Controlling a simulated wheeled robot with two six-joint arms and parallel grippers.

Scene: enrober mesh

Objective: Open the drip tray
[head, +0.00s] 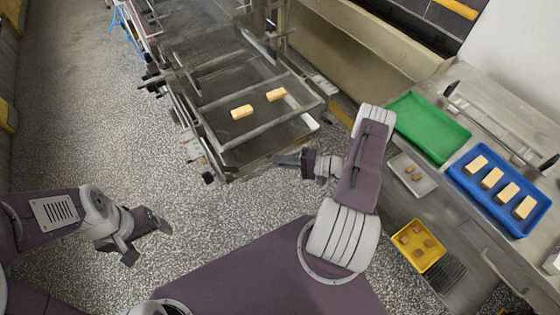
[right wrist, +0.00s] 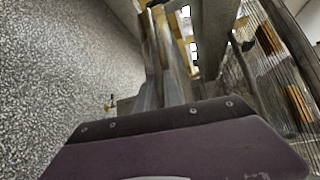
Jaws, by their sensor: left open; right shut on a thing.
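The enrober's wire mesh (head: 230,85) runs up the head view in a metal frame, with two pale bars (head: 242,112) lying on it. The drip tray seems to sit low under the mesh; its outline is hard to tell from the frame. My right gripper (head: 287,159) is at the machine's near end, shut on what looks like the drip tray's front edge; the grip itself is not clear. In the right wrist view its fingers (right wrist: 162,85) reach up beside the mesh (right wrist: 275,75). My left gripper (head: 150,238) is open and empty over the floor, well away from the machine.
A counter on the right holds a green tray (head: 398,107), a blue tray (head: 456,170) with several pale bars and a small grey tray (head: 399,164) with brown pieces. A yellow tray (head: 403,263) with brown pieces is lower. Speckled floor (head: 90,130) is clear on the left.

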